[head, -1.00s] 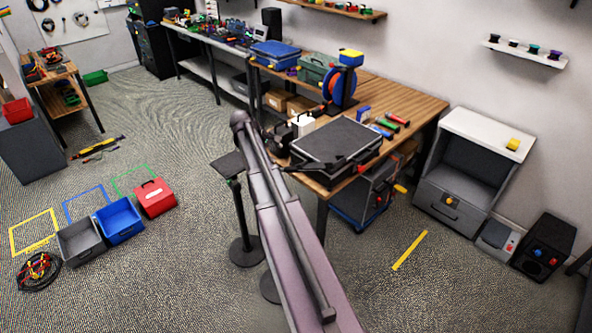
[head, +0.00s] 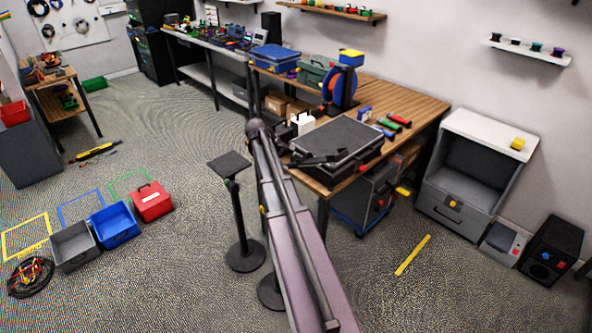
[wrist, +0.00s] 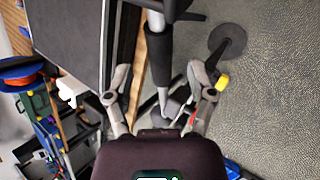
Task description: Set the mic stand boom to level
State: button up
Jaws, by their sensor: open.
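The mic stand is mostly behind my arm in the head view. A dark upright pole (head: 255,90) shows above the arm and seems to be part of it; a yellow knob (head: 263,211) shows beside the arm. In the wrist view a thick black tube (wrist: 159,52), seemingly the boom, lies between the fingers of my gripper (wrist: 157,78). The gripper is open, with gaps on both sides of the tube. A yellow knob (wrist: 222,82) is right of the fingers. I cannot tell the boom's exact tilt. The gripper's fingertips are not clear in the head view.
A small stand with a flat top (head: 229,166) is left of my arm. A black case (head: 337,145) lies on the wooden workbench (head: 420,98) at right. Coloured bins, including a blue bin (head: 116,224), stand on the floor at left. Floor between is clear.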

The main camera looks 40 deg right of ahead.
aim_at(294, 165)
jog(key=shift+b+x, duration=1.45)
jog(key=shift+x, duration=0.65)
grip_shut()
jog(key=shift+d+r, duration=0.1)
jog(key=shift+d, duration=0.2)
jog(key=shift+a, duration=0.25)
